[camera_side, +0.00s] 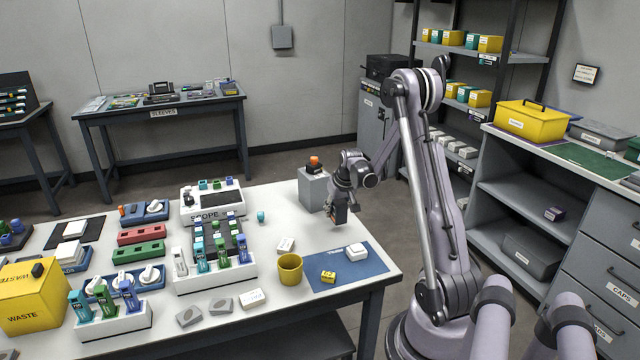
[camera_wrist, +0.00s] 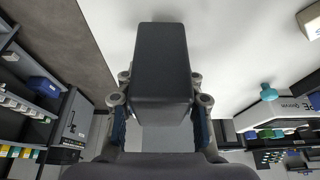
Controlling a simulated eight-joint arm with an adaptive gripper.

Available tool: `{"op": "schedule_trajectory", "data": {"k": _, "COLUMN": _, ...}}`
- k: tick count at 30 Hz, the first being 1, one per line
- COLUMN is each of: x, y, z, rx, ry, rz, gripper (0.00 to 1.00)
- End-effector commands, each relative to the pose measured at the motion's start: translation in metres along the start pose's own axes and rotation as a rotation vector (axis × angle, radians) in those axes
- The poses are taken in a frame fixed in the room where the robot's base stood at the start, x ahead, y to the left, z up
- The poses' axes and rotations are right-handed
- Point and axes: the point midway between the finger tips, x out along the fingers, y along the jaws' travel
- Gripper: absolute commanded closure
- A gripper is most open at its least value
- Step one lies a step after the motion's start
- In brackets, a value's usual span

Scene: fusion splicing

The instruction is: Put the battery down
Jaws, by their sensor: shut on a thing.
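The battery is a dark grey block (camera_wrist: 160,55) that fills the middle of the wrist view. My gripper (camera_wrist: 160,108) is shut on it, with one finger on each side. In the side view my gripper (camera_side: 343,198) points down near the table's far right edge, and the dark battery (camera_side: 340,214) hangs from it, partly hidden by the fingers. It appears to be above the white table (camera_side: 262,240), apart from its surface. The blue mat (camera_side: 375,278) lies nearer the front right corner.
On the mat are a white block (camera_side: 356,251) and a small yellow block (camera_side: 328,276). A yellow cup (camera_side: 290,270) stands left of it. A grey pedestal (camera_side: 313,190) with an orange-topped item stands behind my gripper. Racks and the scope unit (camera_side: 212,210) crowd the table further left.

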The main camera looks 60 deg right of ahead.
Motion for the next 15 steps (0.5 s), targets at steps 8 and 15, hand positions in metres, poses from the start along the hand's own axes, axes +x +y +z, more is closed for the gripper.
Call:
{"op": "schedule_trajectory", "data": {"k": 8, "x": 0.027, "y": 0.000, "z": 0.011, "rx": 0.000, "ry": 0.001, "rz": 0.000, "gripper": 1.00}}
{"op": "schedule_trajectory", "data": {"k": 15, "x": 0.029, "y": 0.000, "z": 0.012, "rx": 0.000, "ry": 0.000, "rz": 0.000, "gripper": 1.00}}
